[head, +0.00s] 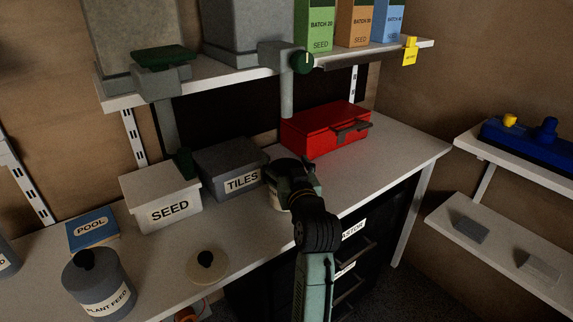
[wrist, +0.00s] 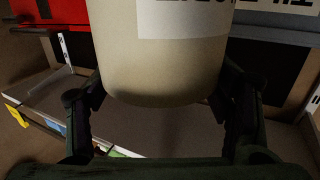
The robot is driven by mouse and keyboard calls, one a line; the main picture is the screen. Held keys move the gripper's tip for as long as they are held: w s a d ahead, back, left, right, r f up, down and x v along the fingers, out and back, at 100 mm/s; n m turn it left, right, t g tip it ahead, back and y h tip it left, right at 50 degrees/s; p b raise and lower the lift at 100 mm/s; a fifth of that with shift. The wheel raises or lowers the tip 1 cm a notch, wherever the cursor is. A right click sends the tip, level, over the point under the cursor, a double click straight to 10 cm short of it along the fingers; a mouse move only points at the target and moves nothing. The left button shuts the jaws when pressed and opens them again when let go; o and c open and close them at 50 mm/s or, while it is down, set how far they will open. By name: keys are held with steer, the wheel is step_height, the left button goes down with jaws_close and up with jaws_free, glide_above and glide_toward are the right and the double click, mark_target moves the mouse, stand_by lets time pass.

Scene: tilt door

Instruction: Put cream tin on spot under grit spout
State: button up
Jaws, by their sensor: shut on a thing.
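The cream tin (wrist: 160,55) fills the upper middle of the wrist view, with part of a white label showing. My gripper (wrist: 160,95) has a finger on each side of it and is shut on it. In the head view my gripper (head: 291,175) hides most of the tin; a cream part (head: 276,199) shows beside it. The right-hand spout (head: 287,98) hangs from the shelf, above and behind my gripper. A left-hand spout (head: 169,122) hangs farther left. I cannot tell which is the grit spout. The spot is hidden or cannot be made out.
The grey TILES box (head: 228,168) stands close left of my gripper, with the white SEED box (head: 162,199) beyond it. A red case (head: 326,130) lies close behind on the right. A round cream lid (head: 206,266) lies in front. The counter's right end (head: 407,150) is clear.

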steer(key=o, duration=1.7)
steer(key=shift+c, duration=0.2)
steer(key=o, duration=0.3)
steer(key=shift+f, duration=0.1)
steer(key=shift+o, duration=0.5)
steer(key=v, duration=0.7)
steer(key=shift+s, duration=0.3)
